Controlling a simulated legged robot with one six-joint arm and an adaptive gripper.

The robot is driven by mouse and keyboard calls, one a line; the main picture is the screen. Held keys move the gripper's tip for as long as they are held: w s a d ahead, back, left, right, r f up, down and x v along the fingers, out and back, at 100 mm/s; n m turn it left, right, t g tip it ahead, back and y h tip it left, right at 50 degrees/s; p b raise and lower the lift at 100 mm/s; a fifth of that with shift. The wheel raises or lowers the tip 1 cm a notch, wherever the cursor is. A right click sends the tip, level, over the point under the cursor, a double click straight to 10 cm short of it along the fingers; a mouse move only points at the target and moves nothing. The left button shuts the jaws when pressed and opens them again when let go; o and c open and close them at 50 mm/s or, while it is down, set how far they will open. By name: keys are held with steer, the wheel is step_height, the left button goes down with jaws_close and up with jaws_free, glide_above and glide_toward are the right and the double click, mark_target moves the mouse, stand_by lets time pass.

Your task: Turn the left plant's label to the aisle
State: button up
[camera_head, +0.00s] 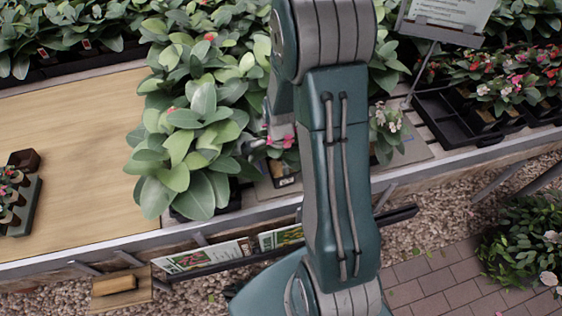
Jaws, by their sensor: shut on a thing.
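The left plant (283,141), with pink flowers in a small dark pot, stands near the bench's front edge, just left of my arm. A small pale and yellow patch, perhaps its label (285,181), shows low on the pot's front side. My gripper (262,147) is only partly visible at this plant, among leaves and behind my arm. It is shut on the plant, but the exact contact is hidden. A second small plant (387,124) with pale pink flowers stands right of my arm.
Large leafy plants (190,140) crowd the left side of the pot. Black trays (455,121) and a sign (450,14) stand at right. Printed cards (203,256) line a rail below the front edge. The wooden board (75,130) at left is largely bare.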

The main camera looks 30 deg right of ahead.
steer(key=shift+d+m, duration=0.15)
steer(key=shift+m, duration=0.15)
steer(key=shift+f, duration=0.2)
stand_by(0.4)
steer(key=o, duration=1.1)
steer(key=r, duration=0.5)
steer(key=w+r, duration=0.1)
steer(key=r, duration=0.1)
steer(key=shift+r, duration=0.4)
steer(key=shift+s, duration=0.1)
